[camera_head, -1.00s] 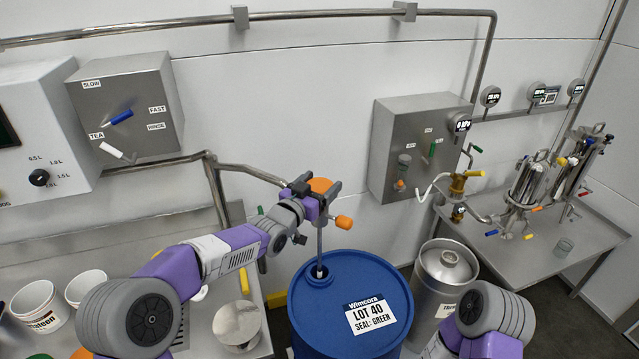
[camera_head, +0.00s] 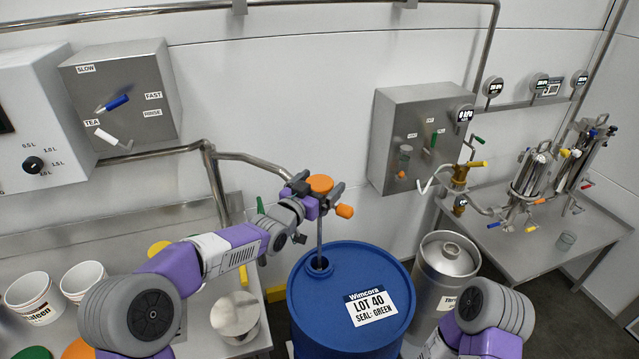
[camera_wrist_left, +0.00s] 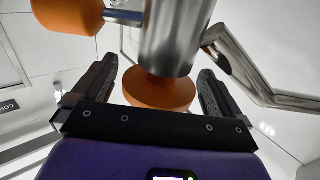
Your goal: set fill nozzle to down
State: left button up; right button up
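The fill nozzle (camera_head: 319,240) is a thin steel tube at the end of the wall pipe. It points down at the opening in the top of the blue drum (camera_head: 305,290); its tip appears to be at or in the opening. An orange knob (camera_head: 320,183) sits on the nozzle head, and an orange-ended side handle (camera_head: 345,211) sticks out right. My left gripper (camera_head: 318,196) is at the nozzle head. In the left wrist view its open fingers (camera_wrist_left: 160,95) flank an orange disc (camera_wrist_left: 165,93) below a steel cylinder (camera_wrist_left: 170,35), with narrow gaps. My right gripper is out of frame.
A steel pipe (camera_head: 245,158) runs along the wall to the nozzle. Wall boxes (camera_head: 130,95) hang left and behind (camera_head: 400,125). A steel canister (camera_head: 445,265) stands right of the drum. White buckets (camera_head: 35,297) stand at lower left.

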pick_arm(q)
jog(key=shift+s+r, duration=0.1)
jog(key=shift+r, duration=0.05)
jog(key=v, duration=0.7)
jog(key=shift+s, duration=0.2)
jog(key=shift+a, duration=0.15)
